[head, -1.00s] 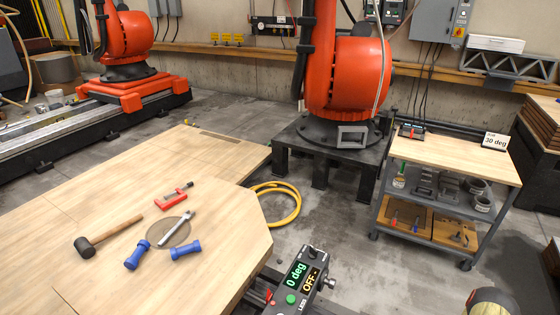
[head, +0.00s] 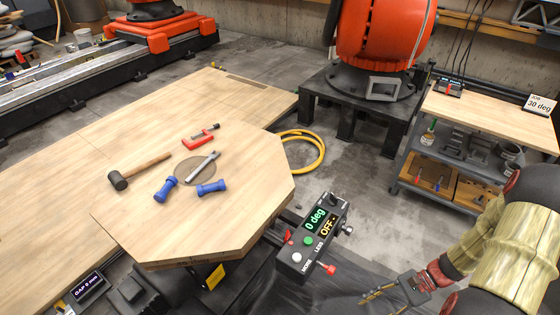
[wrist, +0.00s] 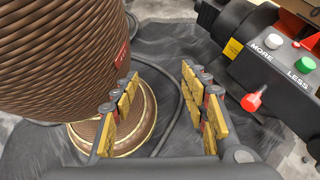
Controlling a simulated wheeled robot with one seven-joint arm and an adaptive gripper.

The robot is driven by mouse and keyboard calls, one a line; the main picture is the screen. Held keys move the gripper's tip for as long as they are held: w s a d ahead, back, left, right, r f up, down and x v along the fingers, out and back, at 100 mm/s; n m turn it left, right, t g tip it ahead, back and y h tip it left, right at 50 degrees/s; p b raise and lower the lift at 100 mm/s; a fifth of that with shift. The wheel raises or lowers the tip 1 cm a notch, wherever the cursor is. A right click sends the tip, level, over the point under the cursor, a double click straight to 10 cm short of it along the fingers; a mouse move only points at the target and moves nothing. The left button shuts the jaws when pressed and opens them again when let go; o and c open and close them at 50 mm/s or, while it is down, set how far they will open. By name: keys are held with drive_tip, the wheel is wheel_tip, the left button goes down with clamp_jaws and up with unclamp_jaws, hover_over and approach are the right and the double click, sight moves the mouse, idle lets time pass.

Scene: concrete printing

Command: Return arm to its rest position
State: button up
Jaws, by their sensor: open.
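My arm enters the head view from the lower right. My gripper (head: 384,297) hangs low over dark sheeting, to the right of the control box. In the wrist view my gripper (wrist: 160,112) is open, its two yellow-padded fingers apart with nothing between them. The control box (head: 312,236) reads "0 deg" and "OFF" in the head view. Its red lever (wrist: 252,101) and its MORE and LESS buttons show at the upper right of the wrist view, apart from the fingers.
A yellow hose (head: 321,152) lies on the floor. An orange robot (head: 380,45) stands behind.

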drive_tip(key=a+r+n+t+h, duration=0.2)
drive_tip(key=a+r+n+h, duration=0.1)
drive_tip(key=r, duration=0.9)
drive_tip(key=s+a+r+n+t+h, duration=0.1)
drive_tip(key=a+r+n+t+h, duration=0.2)
drive_tip(key=r, duration=0.9)
drive_tip(key=a+r+n+t+h, duration=0.3)
drive_tip(key=r+n, duration=0.5)
drive_tip(key=r, duration=0.5)
drive_tip(key=shift+s+a+h, duration=0.2)
drive_tip(key=shift+a+h, duration=0.3)
drive_tip(key=shift+h, duration=0.3)
